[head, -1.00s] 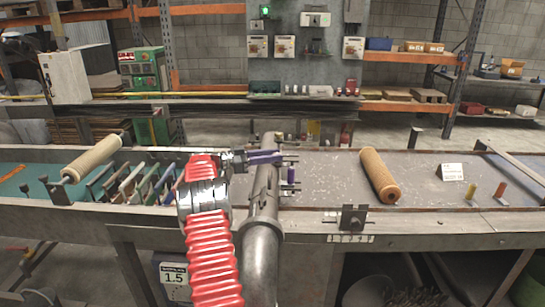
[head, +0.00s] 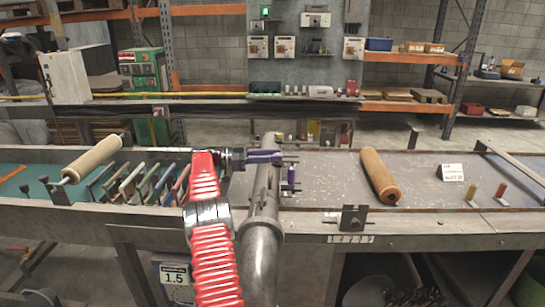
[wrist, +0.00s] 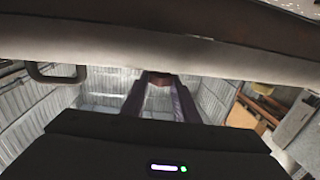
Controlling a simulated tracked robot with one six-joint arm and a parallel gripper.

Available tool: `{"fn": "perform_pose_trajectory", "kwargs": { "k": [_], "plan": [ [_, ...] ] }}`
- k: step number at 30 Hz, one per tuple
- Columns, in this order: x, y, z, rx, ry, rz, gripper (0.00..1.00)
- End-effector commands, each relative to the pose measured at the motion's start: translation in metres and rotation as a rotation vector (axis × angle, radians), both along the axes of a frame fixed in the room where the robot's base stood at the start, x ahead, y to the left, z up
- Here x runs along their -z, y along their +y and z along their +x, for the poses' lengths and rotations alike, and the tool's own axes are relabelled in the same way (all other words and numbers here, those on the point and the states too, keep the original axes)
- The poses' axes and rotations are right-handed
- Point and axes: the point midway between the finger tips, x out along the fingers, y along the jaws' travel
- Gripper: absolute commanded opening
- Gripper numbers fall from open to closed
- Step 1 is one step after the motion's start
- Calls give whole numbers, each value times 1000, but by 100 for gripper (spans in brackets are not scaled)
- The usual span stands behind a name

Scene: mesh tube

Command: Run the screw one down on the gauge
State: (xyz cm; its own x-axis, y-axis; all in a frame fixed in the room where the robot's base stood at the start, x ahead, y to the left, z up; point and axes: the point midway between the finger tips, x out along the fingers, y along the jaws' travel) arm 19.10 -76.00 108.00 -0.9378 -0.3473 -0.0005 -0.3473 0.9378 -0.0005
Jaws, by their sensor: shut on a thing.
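A slotted dark bracket (head: 353,218) stands at the bench's front edge, with a row of marks (head: 351,239) below it; it may be the gauge. I cannot make out a separate screw. My gripper (head: 277,157), with purple fingers, is well left of and behind this bracket, at the upper part of a grey pipe-like column. In the wrist view, the purple fingers (wrist: 158,98) close on a small brownish thing (wrist: 160,78) below a pale bar. What that thing is cannot be told.
An orange-brown roll (head: 379,176) lies on the grey bench top, with a white card (head: 452,172) to its right. A beige roller (head: 92,158) and several coloured plates (head: 150,182) are on the left.

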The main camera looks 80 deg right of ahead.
Motion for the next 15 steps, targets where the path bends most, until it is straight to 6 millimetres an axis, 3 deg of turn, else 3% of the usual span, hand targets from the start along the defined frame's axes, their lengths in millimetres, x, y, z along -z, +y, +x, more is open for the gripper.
{"fn": "perform_pose_trajectory", "kwargs": {
  "k": [15],
  "plan": [
    [2,0,3,30,0,3,5]
  ]
}}
